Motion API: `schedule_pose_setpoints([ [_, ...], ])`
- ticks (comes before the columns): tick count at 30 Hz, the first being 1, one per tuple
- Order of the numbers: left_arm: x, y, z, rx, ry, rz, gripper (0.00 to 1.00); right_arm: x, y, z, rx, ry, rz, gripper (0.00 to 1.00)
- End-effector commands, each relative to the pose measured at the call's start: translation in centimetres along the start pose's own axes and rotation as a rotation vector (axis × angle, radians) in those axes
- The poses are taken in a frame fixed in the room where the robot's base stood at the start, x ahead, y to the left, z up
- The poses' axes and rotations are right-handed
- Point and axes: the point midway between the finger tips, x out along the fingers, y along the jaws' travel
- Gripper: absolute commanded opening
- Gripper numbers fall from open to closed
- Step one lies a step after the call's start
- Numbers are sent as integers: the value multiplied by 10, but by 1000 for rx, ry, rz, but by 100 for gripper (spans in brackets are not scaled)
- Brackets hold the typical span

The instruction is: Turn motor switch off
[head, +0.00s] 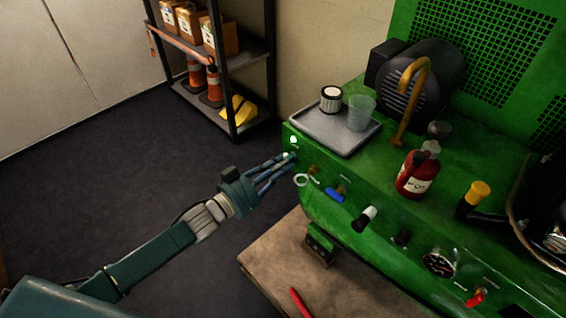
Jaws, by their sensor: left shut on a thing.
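A green machine (322,207) fills the right side, with a row of controls along its front panel. My left gripper (286,158) reaches from the left to the panel's left end. Its blue fingers are closed together at a small control just under a lit green lamp (293,139). This seems to be the motor switch; the fingers mostly hide it, so its on or off position cannot be told. My right gripper is not in view.
A shelf (213,60) stands behind; dark floor is clear.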

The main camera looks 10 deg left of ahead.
Motion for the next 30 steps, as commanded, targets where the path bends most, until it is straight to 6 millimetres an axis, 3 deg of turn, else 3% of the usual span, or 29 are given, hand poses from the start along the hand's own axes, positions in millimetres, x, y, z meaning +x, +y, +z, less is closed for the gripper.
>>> schedule_pose_setpoints([
  [11,0,1,0,93,1,0,0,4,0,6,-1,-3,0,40],
  [30,0,3,4,660,1,0,0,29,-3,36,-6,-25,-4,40],
])
